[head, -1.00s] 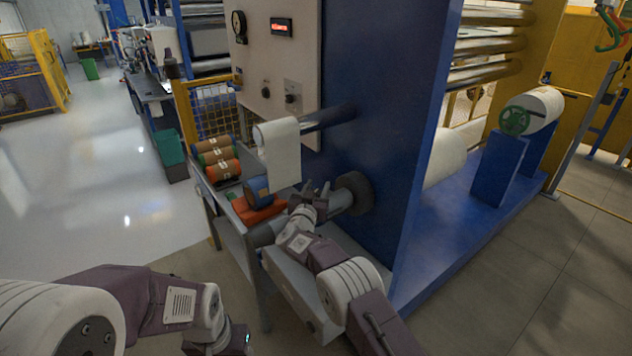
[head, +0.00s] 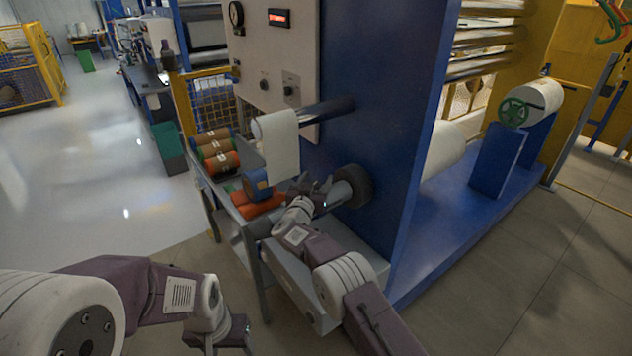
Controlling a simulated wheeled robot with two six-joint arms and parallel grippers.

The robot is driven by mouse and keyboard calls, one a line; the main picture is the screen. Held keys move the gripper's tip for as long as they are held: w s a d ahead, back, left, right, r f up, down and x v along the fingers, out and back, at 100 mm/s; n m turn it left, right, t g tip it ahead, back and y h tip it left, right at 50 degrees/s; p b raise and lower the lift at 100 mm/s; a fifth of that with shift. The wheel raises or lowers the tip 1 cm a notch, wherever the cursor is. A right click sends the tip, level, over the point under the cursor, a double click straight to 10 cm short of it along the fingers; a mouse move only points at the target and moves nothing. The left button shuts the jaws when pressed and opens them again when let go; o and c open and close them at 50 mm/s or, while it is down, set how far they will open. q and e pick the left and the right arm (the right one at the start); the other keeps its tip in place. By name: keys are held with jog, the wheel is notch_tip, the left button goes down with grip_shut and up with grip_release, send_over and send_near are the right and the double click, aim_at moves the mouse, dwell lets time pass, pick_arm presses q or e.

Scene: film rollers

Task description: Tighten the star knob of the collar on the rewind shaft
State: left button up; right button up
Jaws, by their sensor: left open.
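The grey rewind shaft (head: 341,194) sticks out of the blue machine wall by a dark round flange (head: 357,184). I cannot make out the collar or its star knob; my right gripper and arm cover part of the shaft. My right gripper (head: 314,186) is at the shaft, its fingers pointing up beside it. Whether the fingers touch or hold anything is too small to tell. My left gripper (head: 236,340) is low at the bottom edge, open and empty, well away from the shaft.
A side table holds several brown, green and orange rolls (head: 218,155) and a blue roll (head: 257,184). A green handwheel (head: 514,112) sits far right.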

jog(key=shift+s+f+b, duration=0.1)
jog(key=shift+f+b, duration=0.05)
jog(key=shift+b, duration=0.15)
jog(key=b+v, duration=0.2)
jog(key=b, duration=0.4)
jog(key=b+v, duration=0.3)
jog(key=b, duration=0.4)
jog(key=b+v, duration=0.3)
jog(key=b, duration=0.3)
jog(key=shift+a+f, duration=0.1)
jog(key=shift+f, duration=0.15)
jog(key=shift+s+r+b, duration=0.4)
jog(key=shift+b, duration=0.45)
